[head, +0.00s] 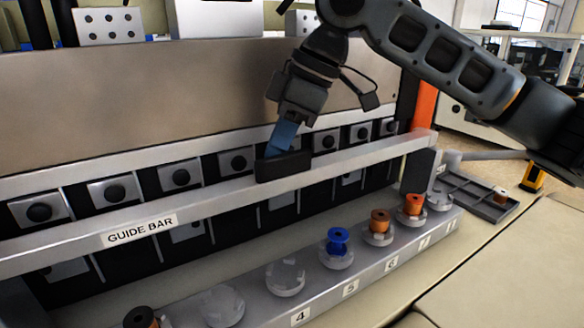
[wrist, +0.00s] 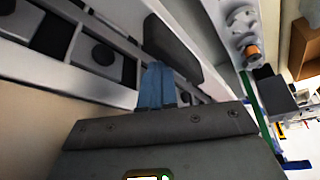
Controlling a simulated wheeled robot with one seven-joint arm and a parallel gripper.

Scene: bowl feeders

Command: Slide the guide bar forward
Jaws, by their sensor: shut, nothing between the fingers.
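The guide bar (head: 140,232) is a long pale bar running across the machine front, with a "GUIDE BAR" label at its left part. A black block-shaped handle (head: 283,167) sits on the bar near the middle; it also shows in the wrist view (wrist: 170,48). My gripper (head: 280,148) has blue fingers, shut with nothing between them. The fingers point down just behind the handle, on the machine side, and their tips are partly hidden by it in the head view. In the wrist view the fingers (wrist: 162,88) lie close beside the handle; I cannot tell whether they touch.
Below the bar, a numbered ledge (head: 320,293) holds several cups, some with spools: a blue one (head: 338,240), orange ones (head: 380,220) and a dark one (head: 140,317). Square panels with black knobs (head: 116,193) line the machine behind the bar. A grey tray (head: 462,190) lies at right.

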